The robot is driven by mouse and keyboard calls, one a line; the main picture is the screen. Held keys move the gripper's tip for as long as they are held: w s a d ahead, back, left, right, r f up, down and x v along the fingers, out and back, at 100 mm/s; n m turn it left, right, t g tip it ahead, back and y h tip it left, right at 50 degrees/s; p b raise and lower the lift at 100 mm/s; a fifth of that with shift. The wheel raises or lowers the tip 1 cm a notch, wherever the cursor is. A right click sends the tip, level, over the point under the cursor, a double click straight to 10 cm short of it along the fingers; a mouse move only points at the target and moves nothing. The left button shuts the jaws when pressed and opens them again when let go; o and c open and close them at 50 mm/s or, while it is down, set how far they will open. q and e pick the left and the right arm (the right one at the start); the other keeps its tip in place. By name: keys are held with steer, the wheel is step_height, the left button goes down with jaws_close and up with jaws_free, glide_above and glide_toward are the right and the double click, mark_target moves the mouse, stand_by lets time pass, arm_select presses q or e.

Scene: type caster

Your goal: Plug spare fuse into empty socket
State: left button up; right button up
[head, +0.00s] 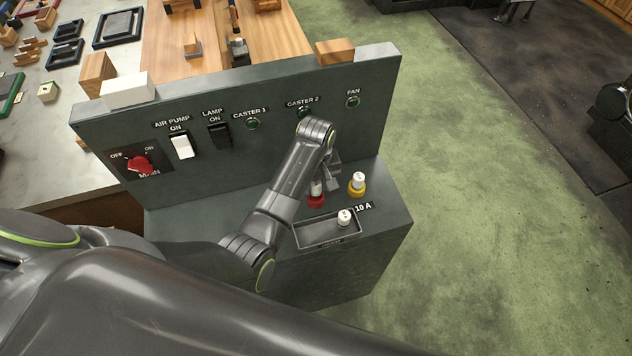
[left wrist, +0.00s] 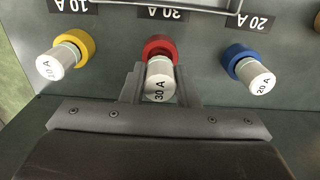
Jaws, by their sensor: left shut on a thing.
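My left gripper (head: 326,180) is shut on the white 30 A fuse (left wrist: 159,84), which also shows partly in the head view (head: 316,187). This fuse stands at the red socket ring (left wrist: 159,47); I cannot tell whether it is fully seated. A white 10 A fuse (left wrist: 55,63) stands in the yellow ring (left wrist: 76,44), to the right in the head view (head: 358,181). A 20 A fuse (left wrist: 259,79) stands in the blue ring (left wrist: 239,55), hidden by my arm in the head view. Another white fuse (head: 344,217) stands in the shallow tray (head: 318,236). My right gripper is not in view.
The upright panel (head: 252,161) rises behind the sockets. It carries a red main knob (head: 139,164), a white air pump switch (head: 182,146), a black lamp switch (head: 219,135) and several green lamps. Green floor is free to the right.

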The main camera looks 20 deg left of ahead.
arm_select(q)
steer(key=shift+f+b, duration=0.35)
steer(key=shift+f, duration=0.85)
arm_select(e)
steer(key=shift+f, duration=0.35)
arm_select(q)
steer(key=o, duration=1)
steer(key=shift+r, duration=0.1)
